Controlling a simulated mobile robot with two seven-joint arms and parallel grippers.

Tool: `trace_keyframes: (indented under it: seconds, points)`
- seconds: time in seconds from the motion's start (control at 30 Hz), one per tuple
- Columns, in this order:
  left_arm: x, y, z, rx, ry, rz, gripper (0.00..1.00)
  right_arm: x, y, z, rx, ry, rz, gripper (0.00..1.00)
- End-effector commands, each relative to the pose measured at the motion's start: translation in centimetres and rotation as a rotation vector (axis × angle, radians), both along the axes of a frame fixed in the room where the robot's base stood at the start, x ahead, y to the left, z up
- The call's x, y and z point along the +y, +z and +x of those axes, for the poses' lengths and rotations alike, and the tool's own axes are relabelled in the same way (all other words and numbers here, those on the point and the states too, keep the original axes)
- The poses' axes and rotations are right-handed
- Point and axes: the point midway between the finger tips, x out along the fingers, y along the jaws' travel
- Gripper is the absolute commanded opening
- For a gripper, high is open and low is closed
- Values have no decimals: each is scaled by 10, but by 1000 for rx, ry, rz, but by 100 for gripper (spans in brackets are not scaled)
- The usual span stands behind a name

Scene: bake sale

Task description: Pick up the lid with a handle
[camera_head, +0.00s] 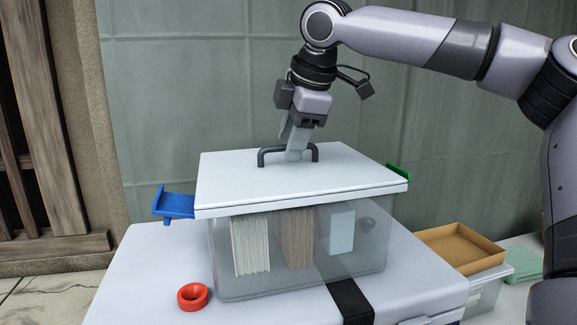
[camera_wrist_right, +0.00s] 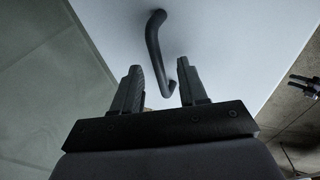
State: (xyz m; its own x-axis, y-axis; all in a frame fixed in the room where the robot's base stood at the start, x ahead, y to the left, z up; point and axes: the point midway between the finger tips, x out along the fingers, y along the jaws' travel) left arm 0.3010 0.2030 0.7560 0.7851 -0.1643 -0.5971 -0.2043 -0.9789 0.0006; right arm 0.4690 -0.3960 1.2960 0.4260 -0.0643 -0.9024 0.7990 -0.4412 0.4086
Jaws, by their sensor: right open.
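The white lid (camera_head: 270,178) lies flat on top of a clear box (camera_head: 300,278). Its dark bar handle (camera_head: 264,152) rises from the middle of the lid. My right gripper (camera_head: 295,155) points down at the handle, with its fingers near the bar. In the right wrist view, the handle (camera_wrist_right: 155,45) runs down toward the space between the two open fingertips (camera_wrist_right: 160,72). The lid (camera_wrist_right: 210,40) fills the background there. The head view does not show clearly whether a finger touches the handle.
The box holds upright stacks of paper-like items. A blue clip (camera_head: 175,203) sticks out at the left and a green one (camera_head: 399,172) at the right. A red ring (camera_head: 193,297) lies on the white surface (camera_head: 135,280). A brown tray (camera_head: 460,246) stands at right.

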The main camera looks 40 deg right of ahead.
Motion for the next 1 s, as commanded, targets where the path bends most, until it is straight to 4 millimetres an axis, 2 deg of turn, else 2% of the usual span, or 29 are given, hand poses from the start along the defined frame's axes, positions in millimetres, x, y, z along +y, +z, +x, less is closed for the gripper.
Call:
trace_keyframes:
  seconds: [0.2, 0.33, 0.77, 0.87, 1.0]
  points:
    - [0, 0, 0, 0, 0, 0, 43, 0, -1, 0, 0, 0, 0, 42]
    - [0, 0, 0, 0, 0, 0, 43, 0, -1, 0, 0, 0, 0, 0]
    - [0, 0, 0, -1, 0, 0, 43, 0, 5, 0, -3, -1, 0, 0]
    - [0, 0, 0, -1, 0, 0, 43, 0, 16, 1, -5, -1, 0, 0]
    - [0, 0, 0, -1, 0, 0, 43, 0, 40, 1, -4, -1, 0, 0]
